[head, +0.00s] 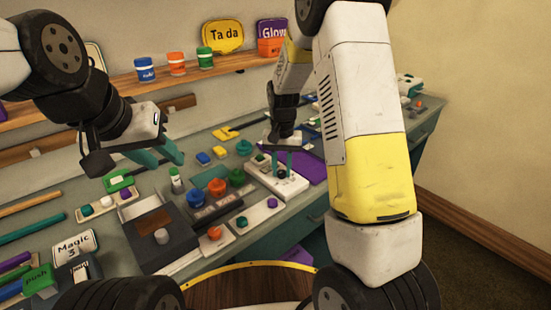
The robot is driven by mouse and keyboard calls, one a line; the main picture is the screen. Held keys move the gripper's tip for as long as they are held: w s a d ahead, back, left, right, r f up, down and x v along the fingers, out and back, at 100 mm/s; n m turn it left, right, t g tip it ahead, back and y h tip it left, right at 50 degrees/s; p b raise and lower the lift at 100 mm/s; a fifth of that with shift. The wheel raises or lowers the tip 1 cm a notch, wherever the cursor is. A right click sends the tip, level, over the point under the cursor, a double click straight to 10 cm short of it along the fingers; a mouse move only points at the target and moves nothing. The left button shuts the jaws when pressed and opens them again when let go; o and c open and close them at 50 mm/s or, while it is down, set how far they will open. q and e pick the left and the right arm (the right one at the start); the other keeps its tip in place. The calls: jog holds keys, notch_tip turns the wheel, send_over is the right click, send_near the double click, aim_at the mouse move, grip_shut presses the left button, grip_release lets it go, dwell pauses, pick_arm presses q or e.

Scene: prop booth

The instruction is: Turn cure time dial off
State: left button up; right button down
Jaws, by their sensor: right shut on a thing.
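My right gripper (283,172) reaches down over a white panel (295,187) at the centre, its teal fingers shut on a small dark dial (281,174). The fingers hide part of this dial, so its setting cannot be read. No label naming the cure time is legible. My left gripper (170,160) hangs above the bench on the left, its teal fingers apart and empty.
A dark box (160,240) and a unit with an orange knob (217,187) and a green knob (237,176) stand left of the white panel. A white strip (258,217) with small knobs lies in front. A shelf (225,68) with paint pots runs behind.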

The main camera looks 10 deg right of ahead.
aim_at(281, 171)
jog(key=c, duration=1.1)
grip_release()
jog(key=shift+r, duration=0.1)
notch_tip(281, 171, up, 7)
jog(key=shift+w, duration=0.1)
jog(key=shift+r, duration=0.35)
